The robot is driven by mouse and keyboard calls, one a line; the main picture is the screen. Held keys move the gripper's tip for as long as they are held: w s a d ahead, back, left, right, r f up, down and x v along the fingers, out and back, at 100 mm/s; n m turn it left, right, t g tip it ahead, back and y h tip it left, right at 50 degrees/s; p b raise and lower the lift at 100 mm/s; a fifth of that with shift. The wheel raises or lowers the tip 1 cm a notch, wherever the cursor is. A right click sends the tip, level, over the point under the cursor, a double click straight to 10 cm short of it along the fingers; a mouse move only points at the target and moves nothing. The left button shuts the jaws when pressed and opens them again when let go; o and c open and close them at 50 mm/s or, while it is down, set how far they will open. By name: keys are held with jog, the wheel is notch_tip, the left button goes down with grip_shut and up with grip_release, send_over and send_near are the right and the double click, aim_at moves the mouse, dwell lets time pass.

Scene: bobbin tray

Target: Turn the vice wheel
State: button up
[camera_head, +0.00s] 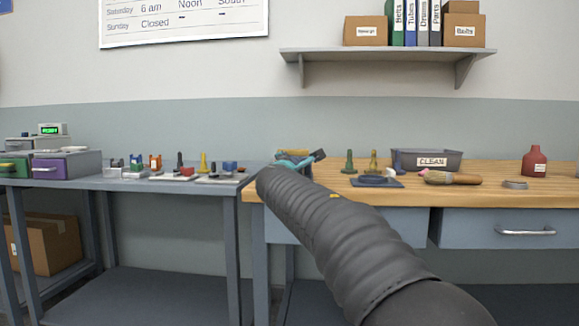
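My arm (335,225), in a dark ribbed sleeve, reaches from the lower right toward the left end of the wooden bench. My gripper is not visible; the arm hides whatever is beyond its far end. Just above that end, a small teal-blue thing (292,162) with yellow on top and a dark part at its right shows on the bench. It may be the vice, but it is partly hidden and too small to tell. I cannot make out a wheel.
The wooden bench (480,195) also carries green and brass upright pieces, a grey bin marked CLEAN (430,161), a brush (452,178) and a red bottle (535,162). A grey table (120,185) at left holds several small parts and drawer units. A shelf (390,52) hangs above.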

jog(key=shift+n, duration=0.3)
jog(key=shift+r, duration=0.15)
dwell(1.2)
jog(key=o, duration=1.2)
jog(key=shift+d, duration=0.1)
jog(key=shift+c, duration=0.2)
jog(key=s, duration=1.2)
jog(key=shift+a, duration=0.25)
